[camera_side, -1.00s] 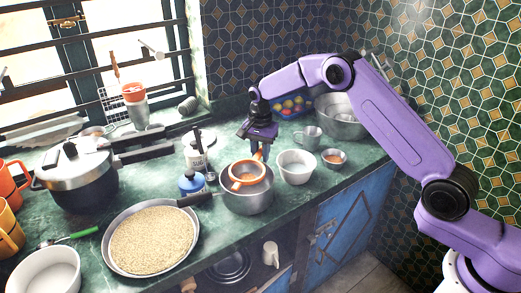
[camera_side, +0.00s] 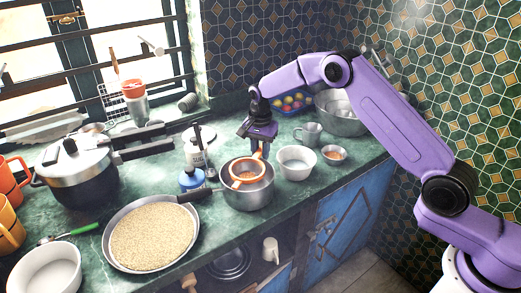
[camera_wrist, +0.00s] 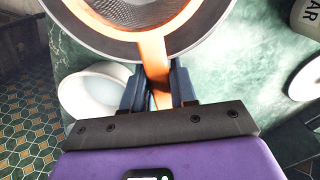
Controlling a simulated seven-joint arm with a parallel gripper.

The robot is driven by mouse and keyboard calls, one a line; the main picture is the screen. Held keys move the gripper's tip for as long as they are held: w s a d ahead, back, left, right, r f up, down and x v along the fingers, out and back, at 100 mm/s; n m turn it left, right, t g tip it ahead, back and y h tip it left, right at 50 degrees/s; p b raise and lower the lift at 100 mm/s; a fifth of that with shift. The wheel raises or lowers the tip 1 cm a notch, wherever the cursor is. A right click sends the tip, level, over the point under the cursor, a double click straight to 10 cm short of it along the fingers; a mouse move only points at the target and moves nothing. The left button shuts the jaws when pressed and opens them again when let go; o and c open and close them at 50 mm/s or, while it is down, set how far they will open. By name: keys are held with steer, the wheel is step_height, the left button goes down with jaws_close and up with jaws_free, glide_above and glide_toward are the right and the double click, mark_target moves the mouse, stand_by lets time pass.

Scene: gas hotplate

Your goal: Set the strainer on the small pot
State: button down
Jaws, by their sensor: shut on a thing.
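The orange strainer (camera_side: 248,171) with a mesh bowl is at the mouth of the small metal pot (camera_side: 248,198), within its rim as seen from the side. Whether it rests on the pot or hovers just above I cannot tell. My gripper (camera_side: 258,143) is shut on the strainer's orange handle at the back of the pot. In the wrist view the handle (camera_wrist: 155,66) runs between the two dark fingers (camera_wrist: 158,90), and the strainer's ring (camera_wrist: 180,30) lies over the pot's opening. The pot's dark handle points left.
A white bowl (camera_side: 296,163) stands close right of the pot, with a small metal bowl (camera_side: 334,155) and a grey mug (camera_side: 308,133) beyond.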

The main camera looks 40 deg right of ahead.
steer(key=shift+f, duration=0.15)
steer(key=c, duration=0.8)
jaws_free()
step_height(320, 180, up, 17)
steer(key=s+a+r+n, duration=0.3)
steer(key=s+a+n, duration=0.3)
steer(key=s, duration=0.3)
steer(key=s+d+f+n, duration=0.15)
steer(key=s+n, duration=0.45)
steer(key=s, duration=0.7)
steer(key=s+d+f+n, duration=0.15)
steer(key=s+n, duration=0.45)
steer(key=s, duration=0.6)
steer(key=s+d+f+n, duration=0.3)
steer(key=s+d+n, duration=0.3)
steer(key=s, duration=0.6)
steer(key=shift+d+y, duration=0.3)
steer(key=shift+d, duration=0.2)
